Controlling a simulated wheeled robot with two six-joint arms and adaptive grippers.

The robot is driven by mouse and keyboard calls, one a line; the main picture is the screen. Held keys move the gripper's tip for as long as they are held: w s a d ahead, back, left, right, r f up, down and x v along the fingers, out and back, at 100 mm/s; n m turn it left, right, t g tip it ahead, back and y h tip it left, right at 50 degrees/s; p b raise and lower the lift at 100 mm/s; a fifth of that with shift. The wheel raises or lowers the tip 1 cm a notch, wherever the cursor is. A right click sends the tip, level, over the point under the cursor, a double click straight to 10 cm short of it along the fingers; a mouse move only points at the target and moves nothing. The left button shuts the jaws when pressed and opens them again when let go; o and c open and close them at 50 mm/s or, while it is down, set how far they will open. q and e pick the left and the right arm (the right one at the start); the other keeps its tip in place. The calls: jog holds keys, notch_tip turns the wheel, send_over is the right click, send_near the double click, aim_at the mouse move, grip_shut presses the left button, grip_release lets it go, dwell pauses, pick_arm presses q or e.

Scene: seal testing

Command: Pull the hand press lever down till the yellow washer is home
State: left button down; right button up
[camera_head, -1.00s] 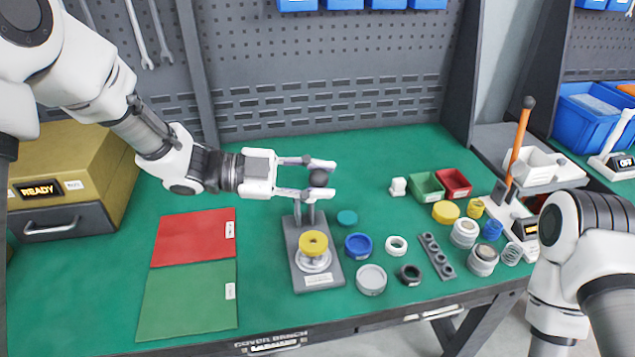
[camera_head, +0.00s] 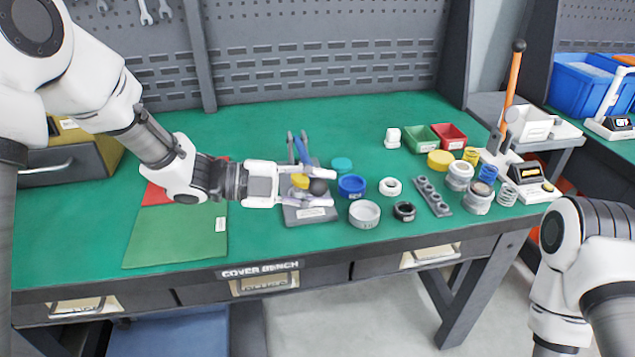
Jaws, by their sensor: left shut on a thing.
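The hand press stands on its dark grey base plate (camera_head: 305,216) near the middle of the bench. Its upright posts with a blue part between them (camera_head: 300,148) show behind my gripper. My left gripper (camera_head: 325,187) is shut on the dark round knob (camera_head: 318,187) of the press lever, with one finger on each side. The knob is low, in front of the posts. The yellow washer (camera_head: 300,181) shows only in part behind my fingers, so I cannot tell how it sits. My right gripper is out of view.
A blue ring (camera_head: 352,184), a grey cup (camera_head: 364,214) and several rings and cups stand just right of the press. Red (camera_head: 449,136) and green (camera_head: 421,138) bins are further back. A green mat (camera_head: 180,237) lies to the left. The back of the bench is clear.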

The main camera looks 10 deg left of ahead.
pick_arm(q)
jog(key=shift+f, duration=0.1)
jog(key=c, duration=0.8)
grip_release()
jog(key=shift+o, duration=0.2)
jog(key=v, duration=1.2)
